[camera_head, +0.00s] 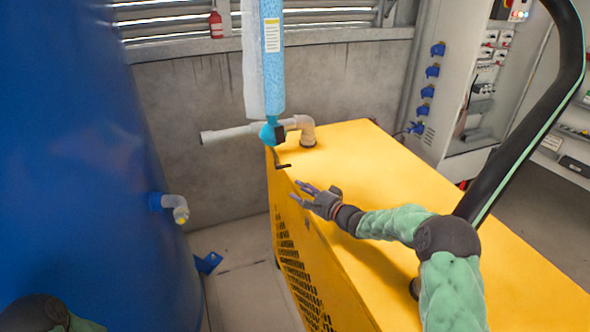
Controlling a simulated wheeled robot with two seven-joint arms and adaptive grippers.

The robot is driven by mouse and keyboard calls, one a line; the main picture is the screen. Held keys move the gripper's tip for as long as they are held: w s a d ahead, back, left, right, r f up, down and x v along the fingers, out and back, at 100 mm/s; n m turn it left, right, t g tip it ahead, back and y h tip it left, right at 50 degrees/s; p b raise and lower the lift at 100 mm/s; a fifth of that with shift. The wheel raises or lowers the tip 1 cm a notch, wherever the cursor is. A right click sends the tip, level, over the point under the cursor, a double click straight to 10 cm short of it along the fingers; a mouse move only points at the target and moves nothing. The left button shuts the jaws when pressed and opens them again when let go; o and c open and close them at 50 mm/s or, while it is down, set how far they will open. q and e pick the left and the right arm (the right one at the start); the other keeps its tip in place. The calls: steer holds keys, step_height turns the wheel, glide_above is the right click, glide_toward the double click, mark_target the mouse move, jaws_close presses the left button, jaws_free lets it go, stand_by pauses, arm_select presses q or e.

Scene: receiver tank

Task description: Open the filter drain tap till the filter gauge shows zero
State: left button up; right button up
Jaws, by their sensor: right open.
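A blue filter housing (272,70) hangs upright at the top centre, with a teal lower end (268,132). A dark fitting with a thin black lever (284,166) hangs below it, near the yellow machine's far left corner; this looks like the drain tap. My right gripper (297,191) is open and empty, its fingers pointing left, a little below the lever in the picture and apart from it. I cannot make out a gauge face or a reading. Part of my left arm (40,314) shows at the bottom left; its gripper is out of view.
The yellow machine (400,180) fills the centre and right under my right arm. A pale elbow pipe (304,127) rises from its top. A large blue tank (80,160) with an outlet (175,206) stands left. An electrical cabinet (470,90) stands at the back right.

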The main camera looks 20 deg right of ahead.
mark_target(284, 167)
steer(key=d+r+x, duration=0.1)
steer(key=r+x, duration=0.1)
steer(key=x, duration=0.8)
steer(key=shift+w+t, duration=0.3)
steer(key=shift+w, duration=0.25)
jaws_close()
